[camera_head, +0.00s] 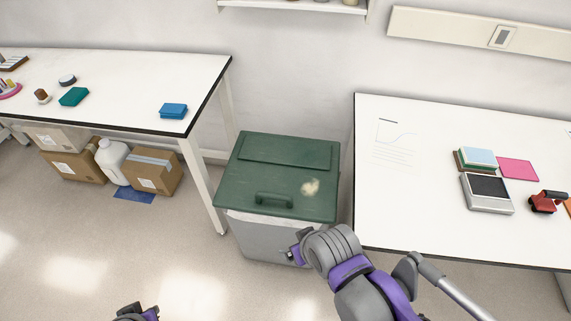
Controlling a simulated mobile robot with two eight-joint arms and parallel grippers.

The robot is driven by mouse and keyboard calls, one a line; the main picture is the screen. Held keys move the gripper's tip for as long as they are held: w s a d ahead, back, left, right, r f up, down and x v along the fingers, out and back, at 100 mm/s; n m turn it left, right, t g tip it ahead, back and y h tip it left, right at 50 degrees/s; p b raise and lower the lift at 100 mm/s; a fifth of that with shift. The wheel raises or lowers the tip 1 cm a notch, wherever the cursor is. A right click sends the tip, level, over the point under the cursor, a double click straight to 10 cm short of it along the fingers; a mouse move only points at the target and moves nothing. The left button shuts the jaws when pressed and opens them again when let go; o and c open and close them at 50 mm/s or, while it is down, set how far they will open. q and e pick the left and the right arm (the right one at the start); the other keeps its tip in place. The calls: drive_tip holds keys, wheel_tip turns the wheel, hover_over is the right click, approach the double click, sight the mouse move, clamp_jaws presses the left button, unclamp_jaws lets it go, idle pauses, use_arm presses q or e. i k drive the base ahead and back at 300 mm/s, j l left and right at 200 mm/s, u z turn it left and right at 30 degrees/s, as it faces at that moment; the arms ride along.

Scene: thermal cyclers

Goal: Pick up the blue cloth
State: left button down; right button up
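A flat dark blue cloth-like piece (134,195) lies on the floor at the left, in front of the white jug and a cardboard box. A thicker, brighter blue folded item (173,110) lies near the right end of the left table; I cannot tell for sure which is the blue cloth. My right gripper (297,246) is in front of the green-lidded bin, apart from both blue items, its fingers partly hidden by its wrist. My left gripper (137,314) only just shows at the bottom edge. I cannot tell whether either gripper is open.
The left table (120,68) has cardboard boxes (153,172) and a white jug (111,160) beneath it. A bin with a green lid (310,160) stands between it and the right table (420,190). The floor at the lower left is clear.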

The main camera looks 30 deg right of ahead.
sight(173, 111)
drive_tip(key=i+j+z, duration=0.25)
drive_tip(key=z, duration=0.25)
drive_tip(key=i+j+z, duration=0.25)
drive_tip(key=z, duration=0.25)
drive_tip(key=i+j+z, duration=0.1)
drive_tip(key=j, duration=0.3)
drive_tip(key=i+j, duration=0.2)
drive_tip(key=j, duration=0.15)
drive_tip(key=i+j+z, duration=0.15)
drive_tip(key=j, duration=0.25)
drive_tip(key=i+j, duration=0.1)
drive_tip(key=j, duration=0.25)
drive_tip(key=i+j, duration=0.1)
drive_tip(key=j, duration=0.2)
drive_tip(key=i+j, duration=0.1)
drive_tip(key=j, duration=0.25)
drive_tip(key=i+j, duration=0.1)
drive_tip(key=j, duration=0.25)
